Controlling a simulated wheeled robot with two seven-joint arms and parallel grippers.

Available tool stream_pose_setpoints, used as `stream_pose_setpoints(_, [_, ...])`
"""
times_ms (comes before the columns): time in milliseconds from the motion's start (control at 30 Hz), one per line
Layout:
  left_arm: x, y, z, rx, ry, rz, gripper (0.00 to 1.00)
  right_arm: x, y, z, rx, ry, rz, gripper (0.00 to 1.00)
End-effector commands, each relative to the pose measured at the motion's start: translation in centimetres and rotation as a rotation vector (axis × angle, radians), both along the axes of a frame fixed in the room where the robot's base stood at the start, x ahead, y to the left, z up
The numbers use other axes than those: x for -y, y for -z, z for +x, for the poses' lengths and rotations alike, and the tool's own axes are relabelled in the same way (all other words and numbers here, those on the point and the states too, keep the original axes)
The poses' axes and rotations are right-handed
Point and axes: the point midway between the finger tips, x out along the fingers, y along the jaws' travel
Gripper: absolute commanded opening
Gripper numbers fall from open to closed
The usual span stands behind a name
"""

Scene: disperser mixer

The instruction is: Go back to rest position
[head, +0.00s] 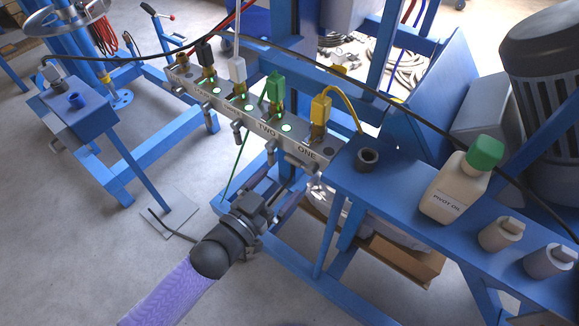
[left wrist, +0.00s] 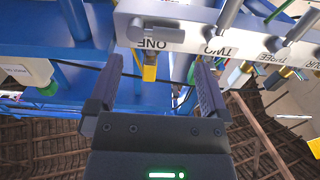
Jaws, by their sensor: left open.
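My left gripper (head: 282,197) is in front of and below the grey manifold block (head: 284,143), near its ONE and TWO labels. Its two fingers are spread and nothing is held between them. In the left wrist view the open gripper (left wrist: 153,75) points at the block (left wrist: 185,37), which looks upside down there. The yellow connector (left wrist: 149,73) shows between the fingers, beyond them. In the head view that yellow connector (head: 320,108) sits at ONE, and a green connector (head: 275,88) sits at TWO. My right gripper is not in view.
A blue bench (head: 400,190) at the right carries a cream pivot oil bottle (head: 443,190) with a green cap. A cardboard box (head: 400,258) is below it. A blue stand (head: 90,118) is at the left. Open grey floor (head: 70,235) lies at the lower left.

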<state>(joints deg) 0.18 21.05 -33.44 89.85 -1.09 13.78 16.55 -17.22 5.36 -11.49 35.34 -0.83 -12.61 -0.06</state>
Motion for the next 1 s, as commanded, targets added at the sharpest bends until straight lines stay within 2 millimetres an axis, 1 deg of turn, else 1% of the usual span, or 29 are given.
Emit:
stream_pose_setpoints(33, [-0.7, -0.1, -1.0, -0.004, -0.001, 0.003, 1.0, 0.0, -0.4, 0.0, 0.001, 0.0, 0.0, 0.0])
stream_pose_setpoints(100, [-1.5, -0.1, -2.1, -0.003, 0.0, 0.003, 1.0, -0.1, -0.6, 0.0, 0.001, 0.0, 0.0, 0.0])
stream_pose_setpoints(233, [-2.4, 0.0, -3.2, 0.0, 0.0, 0.003, 1.0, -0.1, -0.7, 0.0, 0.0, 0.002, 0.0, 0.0])
stream_pose_setpoints(667, [-2.5, 0.0, -3.4, 0.001, 0.0, 0.002, 1.0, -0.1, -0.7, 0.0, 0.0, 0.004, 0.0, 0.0])
stream_pose_setpoints(733, [-2.8, 0.9, -3.4, -0.019, -0.014, 0.015, 1.0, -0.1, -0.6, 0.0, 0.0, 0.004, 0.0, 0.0])
stream_pose_setpoints(767, [-3.1, 1.9, -3.3, -0.043, -0.03, 0.03, 1.0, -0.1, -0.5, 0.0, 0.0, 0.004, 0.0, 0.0])
stream_pose_setpoints(833, [-4.8, 6.2, -3.7, -0.149, -0.098, 0.102, 1.0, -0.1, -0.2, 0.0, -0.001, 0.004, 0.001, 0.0])
stream_pose_setpoints(867, [-5.8, 8.7, -4.1, -0.216, -0.135, 0.142, 1.0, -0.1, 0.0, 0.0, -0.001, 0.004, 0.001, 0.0])
stream_pose_setpoints(900, [-7.3, 12.5, -5.3, -0.319, -0.186, 0.204, 1.0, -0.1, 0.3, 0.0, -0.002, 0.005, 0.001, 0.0])
stream_pose_setpoints(967, [-9.7, 18.0, -8.1, -0.49, -0.256, 0.298, 1.0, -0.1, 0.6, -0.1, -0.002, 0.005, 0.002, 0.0])
stream_pose_setpoints(1000, [-11.0, 21.3, -10.6, -0.605, -0.293, 0.356, 1.0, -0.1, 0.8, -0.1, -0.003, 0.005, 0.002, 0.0])
